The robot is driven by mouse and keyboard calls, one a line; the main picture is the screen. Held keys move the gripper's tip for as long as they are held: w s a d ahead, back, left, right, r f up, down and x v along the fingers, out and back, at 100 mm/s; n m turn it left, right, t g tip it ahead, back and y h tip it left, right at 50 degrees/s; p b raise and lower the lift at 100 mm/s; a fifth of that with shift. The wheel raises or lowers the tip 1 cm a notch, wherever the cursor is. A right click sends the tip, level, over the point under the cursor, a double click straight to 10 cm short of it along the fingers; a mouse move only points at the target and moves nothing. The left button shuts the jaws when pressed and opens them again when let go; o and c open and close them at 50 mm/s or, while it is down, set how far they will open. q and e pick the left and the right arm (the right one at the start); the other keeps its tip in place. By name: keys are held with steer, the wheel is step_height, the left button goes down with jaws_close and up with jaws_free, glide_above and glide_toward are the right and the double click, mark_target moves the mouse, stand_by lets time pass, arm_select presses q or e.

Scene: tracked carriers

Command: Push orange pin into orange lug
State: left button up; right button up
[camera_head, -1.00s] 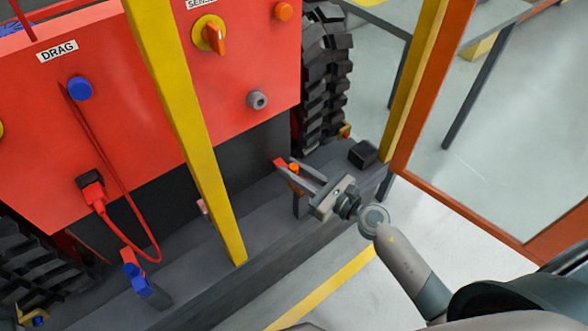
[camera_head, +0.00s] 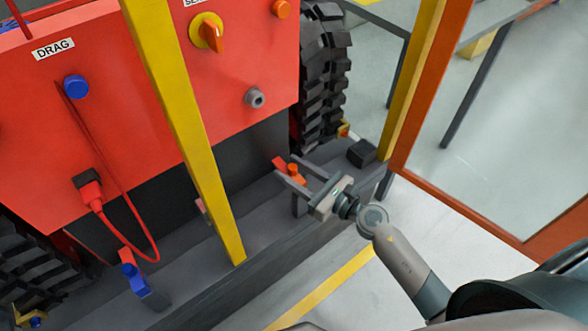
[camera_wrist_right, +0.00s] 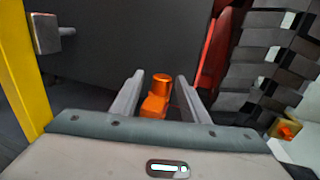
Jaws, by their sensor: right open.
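The orange pin (camera_head: 293,168) shows as a short upright cylinder near the foot of the red carrier. In the right wrist view the pin's round head (camera_wrist_right: 161,80) stands above a wider orange piece (camera_wrist_right: 152,106), which looks like the orange lug. How deep the pin sits in it I cannot tell. My right gripper (camera_head: 291,169) is open, with one finger on each side of the pin and a gap to both. The right wrist view also shows the open fingers (camera_wrist_right: 160,77). My left gripper is not in view.
A yellow post (camera_head: 185,130) stands left of the pin. A black tyre (camera_head: 322,80) and a dark block (camera_head: 362,153) are behind and right. A blue pin (camera_head: 130,271) sits at a lug farther left. An orange-framed panel (camera_head: 500,130) stands at the right.

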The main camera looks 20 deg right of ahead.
steer(key=shift+s+d, duration=0.1)
steer(key=shift+d, duration=0.05)
arm_select(q)
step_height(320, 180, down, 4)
steer(key=b, duration=0.3)
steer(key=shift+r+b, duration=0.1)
steer(key=shift+b, duration=0.25)
arm_select(e)
steer(key=v, duration=1.7)
steer(key=d+f+m+g+h+p, duration=0.15)
steer(key=f+m+h+p, duration=0.4)
steer(key=m, duration=0.65)
steer(key=d+f+m+h+p, duration=0.3)
steer(key=f+m+p, duration=0.45)
steer(key=m, duration=0.55)
arm_select(q)
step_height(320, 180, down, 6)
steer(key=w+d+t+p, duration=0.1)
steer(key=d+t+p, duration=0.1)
steer(key=p, duration=0.7)
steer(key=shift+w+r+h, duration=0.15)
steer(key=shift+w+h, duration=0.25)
arm_select(e)
steer(key=s+a+f+m+g, duration=0.8)
steer(key=s+a+f+m, duration=0.3)
steer(key=s+f+m, duration=0.2)
steer(key=shift+s+a+f+m, duration=0.2)
steer(key=shift+s+f+m, duration=0.15)
steer(key=shift+s+m, duration=0.7)
